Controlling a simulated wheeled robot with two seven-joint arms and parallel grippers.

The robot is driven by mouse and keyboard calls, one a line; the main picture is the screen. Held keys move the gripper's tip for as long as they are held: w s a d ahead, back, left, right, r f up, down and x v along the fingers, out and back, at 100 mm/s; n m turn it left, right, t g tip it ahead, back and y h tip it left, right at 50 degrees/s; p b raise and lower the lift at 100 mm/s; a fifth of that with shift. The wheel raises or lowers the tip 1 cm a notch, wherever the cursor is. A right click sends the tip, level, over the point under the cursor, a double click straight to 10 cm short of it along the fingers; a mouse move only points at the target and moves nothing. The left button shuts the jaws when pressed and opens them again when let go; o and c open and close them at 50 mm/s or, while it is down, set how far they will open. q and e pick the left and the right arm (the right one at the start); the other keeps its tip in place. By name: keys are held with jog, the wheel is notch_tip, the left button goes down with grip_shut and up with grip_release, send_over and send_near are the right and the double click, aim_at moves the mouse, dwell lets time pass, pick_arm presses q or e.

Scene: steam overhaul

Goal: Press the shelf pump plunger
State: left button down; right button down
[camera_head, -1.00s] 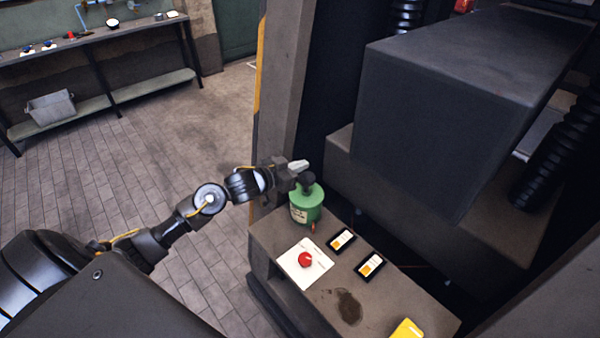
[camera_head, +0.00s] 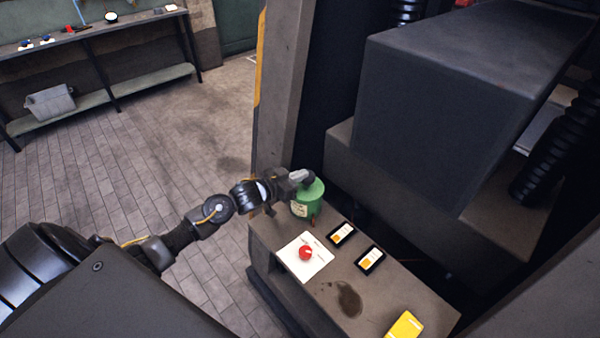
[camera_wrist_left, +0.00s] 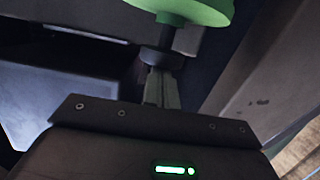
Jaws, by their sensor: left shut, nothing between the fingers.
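The green pump (camera_head: 306,203) stands upright at the far end of the shelf in the head view. Its dark plunger knob (camera_head: 309,180) sits on top, partly hidden by my left gripper (camera_head: 300,176). The left gripper is shut and empty, right at the knob. In the left wrist view the pump's green body (camera_wrist_left: 190,8) shows at the top, upside down. A dark rod and the knob (camera_wrist_left: 162,58) point towards the shut fingertips (camera_wrist_left: 163,75). The fingertips seem to meet the knob, but I cannot tell firm contact. My right gripper is not in view.
The shelf (camera_head: 320,290) also holds a red button on a white plate (camera_head: 305,259), two small black-framed cards (camera_head: 370,260), a dark stain and a yellow item (camera_head: 405,325). A large dark machine block (camera_head: 450,110) stands at the right. A post (camera_head: 285,90) rises behind the pump.

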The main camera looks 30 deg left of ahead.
pick_arm(q)
jog(key=shift+f, duration=0.7)
jog(key=shift+r, duration=0.15)
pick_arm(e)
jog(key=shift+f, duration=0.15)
